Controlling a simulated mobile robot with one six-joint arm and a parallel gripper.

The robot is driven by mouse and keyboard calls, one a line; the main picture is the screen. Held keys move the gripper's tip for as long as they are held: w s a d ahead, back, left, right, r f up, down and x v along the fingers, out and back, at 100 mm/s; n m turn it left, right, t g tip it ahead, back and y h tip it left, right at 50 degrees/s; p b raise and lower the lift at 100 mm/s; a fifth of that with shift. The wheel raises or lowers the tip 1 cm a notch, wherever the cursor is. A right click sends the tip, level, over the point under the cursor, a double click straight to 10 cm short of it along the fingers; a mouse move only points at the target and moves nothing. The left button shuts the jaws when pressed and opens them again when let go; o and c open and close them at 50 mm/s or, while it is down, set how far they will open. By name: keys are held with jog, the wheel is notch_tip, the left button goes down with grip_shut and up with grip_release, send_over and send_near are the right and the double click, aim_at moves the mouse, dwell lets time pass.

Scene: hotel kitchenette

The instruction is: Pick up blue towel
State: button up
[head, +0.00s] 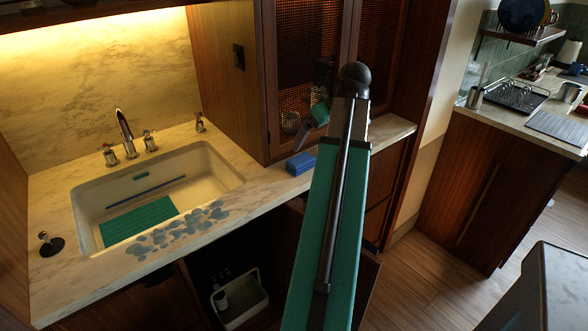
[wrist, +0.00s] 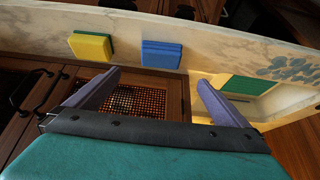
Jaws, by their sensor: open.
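The blue towel (head: 300,163) lies as a small folded block on the marble counter, right of the sink and close to the cabinet with mesh doors. In the wrist view the blue towel (wrist: 162,54) shows beyond the fingertips, roughly centred between them. My gripper (wrist: 159,80) is open and empty, its two purple-grey fingers spread apart. The towel appears clear of both fingers. In the head view my arm covers the counter just right of the towel, and my gripper is mostly hidden behind it.
A yellow and green sponge (wrist: 90,47) lies beside the towel in the wrist view. The sink (head: 86,200) with a green mat (head: 138,220) is to the left. The mesh-door cabinet (head: 306,60) rises behind the towel. An open lower cupboard holds a white caddy (head: 240,300).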

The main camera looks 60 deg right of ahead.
jog(key=shift+w+f, duration=0.1)
jog(key=shift+f, duration=0.05)
dwell(0.3)
jog(key=p, duration=0.1)
send_near(301, 158)
jog(key=shift+x, duration=2.45)
jog(key=shift+a, duration=0.1)
jog(key=shift+p+x, duration=0.95)
jog(key=shift+x, duration=1.65)
jog(key=shift+a, duration=0.1)
jog(key=c, duration=1.1)
